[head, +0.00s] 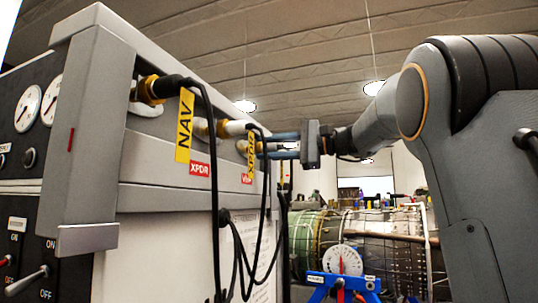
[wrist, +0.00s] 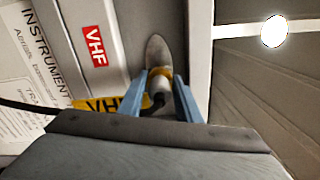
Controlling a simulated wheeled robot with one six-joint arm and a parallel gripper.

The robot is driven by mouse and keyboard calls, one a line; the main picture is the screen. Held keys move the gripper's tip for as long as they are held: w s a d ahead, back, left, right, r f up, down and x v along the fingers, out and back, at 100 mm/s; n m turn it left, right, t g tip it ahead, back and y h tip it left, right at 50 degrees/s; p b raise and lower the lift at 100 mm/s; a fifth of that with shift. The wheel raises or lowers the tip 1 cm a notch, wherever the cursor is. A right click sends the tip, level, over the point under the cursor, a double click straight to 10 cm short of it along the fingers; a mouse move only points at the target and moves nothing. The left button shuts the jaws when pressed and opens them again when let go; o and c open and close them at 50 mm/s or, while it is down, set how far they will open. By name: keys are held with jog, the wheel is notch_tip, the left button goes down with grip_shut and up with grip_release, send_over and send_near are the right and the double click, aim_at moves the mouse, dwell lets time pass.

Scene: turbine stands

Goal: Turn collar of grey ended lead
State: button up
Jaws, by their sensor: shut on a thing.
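The grey ended lead (wrist: 158,92) is at a socket beside the red VHF label in the wrist view, with a yellow tag (wrist: 95,104) reading VHF. Its brass-coloured collar (wrist: 165,75) lies between the blue fingers of my gripper (wrist: 161,77). My gripper is shut on the collar, one finger on each side. In the head view my gripper (head: 268,145) reaches in from the right at the far end of the socket row. There the lead and collar are largely hidden behind the fingers and nearer leads.
The console (head: 85,120) fills the left, with gauges and switches. Nearer on its face are a black ended lead (head: 172,88) with a NAV tag (head: 185,125) and a pale ended lead (head: 234,128) by the XPDR label. Black cables hang below. A turbine (head: 385,240) stands behind.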

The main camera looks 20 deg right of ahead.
aim_at(277, 147)
dwell(0.4)
jog(key=o, duration=1)
jog(key=shift+o, duration=0.2)
jog(key=v, duration=0.8)
jog(key=shift+b, duration=0.35)
jog(key=shift+a, duration=0.1)
